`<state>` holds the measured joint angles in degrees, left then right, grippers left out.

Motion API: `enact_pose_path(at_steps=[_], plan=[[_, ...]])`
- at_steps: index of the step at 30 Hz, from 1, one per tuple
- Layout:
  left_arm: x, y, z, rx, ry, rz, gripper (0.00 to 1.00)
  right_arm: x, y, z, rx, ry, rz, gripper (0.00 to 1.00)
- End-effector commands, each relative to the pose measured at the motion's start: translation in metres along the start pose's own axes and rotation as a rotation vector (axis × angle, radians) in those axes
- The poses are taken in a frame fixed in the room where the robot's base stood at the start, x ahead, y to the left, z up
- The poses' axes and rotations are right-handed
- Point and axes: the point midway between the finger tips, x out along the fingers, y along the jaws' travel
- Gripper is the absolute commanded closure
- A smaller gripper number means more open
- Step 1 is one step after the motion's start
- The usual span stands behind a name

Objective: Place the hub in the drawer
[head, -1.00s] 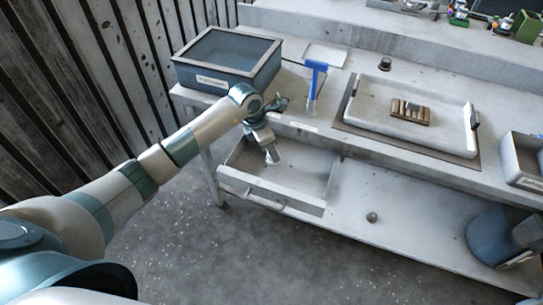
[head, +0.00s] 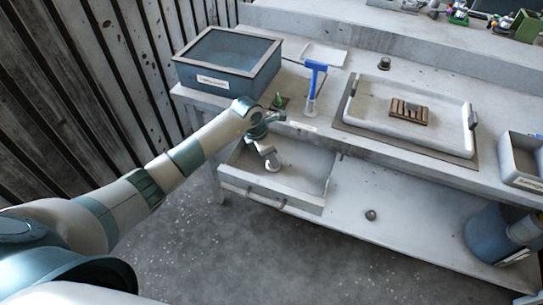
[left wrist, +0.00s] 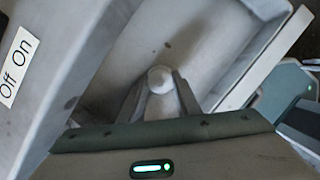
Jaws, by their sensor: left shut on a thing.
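The drawer (head: 310,197) is pulled open below the bench top, and its inside shows pale and bare apart from my gripper. My left gripper (head: 269,161) reaches down over the bench edge into the space of the drawer. It is shut on a small pale round piece, likely the hub (left wrist: 160,79), seen between the two fingers in the left wrist view. The hub also shows as a whitish spot at the fingertips in the head view. I cannot tell whether it touches the drawer floor. My right gripper is not in view.
A blue-grey bin (head: 228,57) stands at the back left of the bench. A blue-handled tool (head: 314,85) stands upright near the drawer. A white tray (head: 440,133) holds a brown slotted block (head: 409,111). A small round knob (head: 371,215) lies on the lower shelf.

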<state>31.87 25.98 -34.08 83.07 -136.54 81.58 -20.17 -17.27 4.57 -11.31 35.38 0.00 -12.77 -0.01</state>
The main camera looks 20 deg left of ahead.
Motion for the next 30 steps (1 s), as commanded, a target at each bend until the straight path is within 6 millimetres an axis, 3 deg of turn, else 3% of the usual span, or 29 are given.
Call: enact_pose_path(at_steps=[7, 8, 10, 25, 30], plan=[[0.002, 0.000, 0.000, 0.000, -0.001, 0.000, 0.95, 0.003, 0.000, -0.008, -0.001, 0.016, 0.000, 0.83], [0.002, 0.000, -0.001, 0.000, 0.000, 0.000, 0.68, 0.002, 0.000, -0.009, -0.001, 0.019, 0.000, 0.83], [0.002, 0.000, 0.000, 0.000, 0.000, 0.000, 0.52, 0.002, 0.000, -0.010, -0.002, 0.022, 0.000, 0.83], [-0.003, 0.001, 0.000, 0.000, -0.001, 0.001, 0.52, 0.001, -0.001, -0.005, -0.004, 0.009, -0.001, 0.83], [-0.021, 0.002, 0.000, 0.002, -0.002, 0.004, 0.52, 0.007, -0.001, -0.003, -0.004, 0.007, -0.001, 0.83]])
